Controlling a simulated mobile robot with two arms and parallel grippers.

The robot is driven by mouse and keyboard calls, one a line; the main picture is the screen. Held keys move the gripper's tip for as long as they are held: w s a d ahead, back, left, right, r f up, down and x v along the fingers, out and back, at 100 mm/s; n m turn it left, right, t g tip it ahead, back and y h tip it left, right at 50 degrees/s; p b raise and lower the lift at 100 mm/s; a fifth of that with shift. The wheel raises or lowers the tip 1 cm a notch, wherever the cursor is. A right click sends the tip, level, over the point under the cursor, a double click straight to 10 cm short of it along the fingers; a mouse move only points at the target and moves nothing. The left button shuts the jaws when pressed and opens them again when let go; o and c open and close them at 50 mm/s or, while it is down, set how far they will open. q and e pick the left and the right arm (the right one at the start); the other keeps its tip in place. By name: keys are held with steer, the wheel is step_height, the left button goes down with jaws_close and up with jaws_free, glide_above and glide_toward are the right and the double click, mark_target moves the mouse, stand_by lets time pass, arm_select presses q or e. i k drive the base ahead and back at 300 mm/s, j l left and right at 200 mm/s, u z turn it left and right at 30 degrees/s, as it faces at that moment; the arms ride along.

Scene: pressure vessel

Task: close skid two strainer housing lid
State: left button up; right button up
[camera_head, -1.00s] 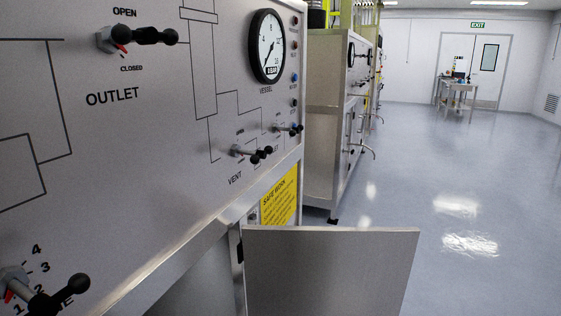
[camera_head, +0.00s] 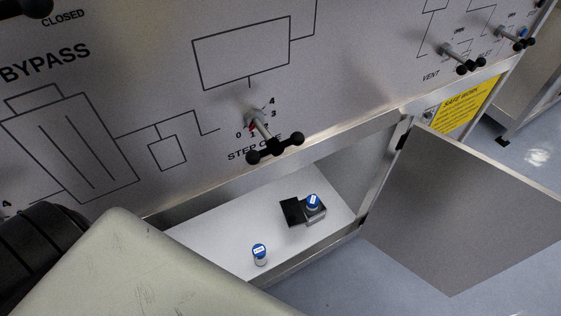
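A second blue-capped cylinder (camera_head: 260,255) stands apart on the white cabinet floor, nearer the front. I cannot read a skid number. Neither gripper shows; a part of my own arm fills the lower left corner and hides the left end of the cabinet.
The cabinet door (camera_head: 465,215) hangs wide open to the right, sticking out over the blue floor. Above the opening is a metal ledge (camera_head: 372,128). The black step-control handle (camera_head: 275,148) and the vent handle (camera_head: 466,64) protrude from the panel.

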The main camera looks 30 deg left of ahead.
mark_target(293, 210)
steer(key=u, duration=0.7)
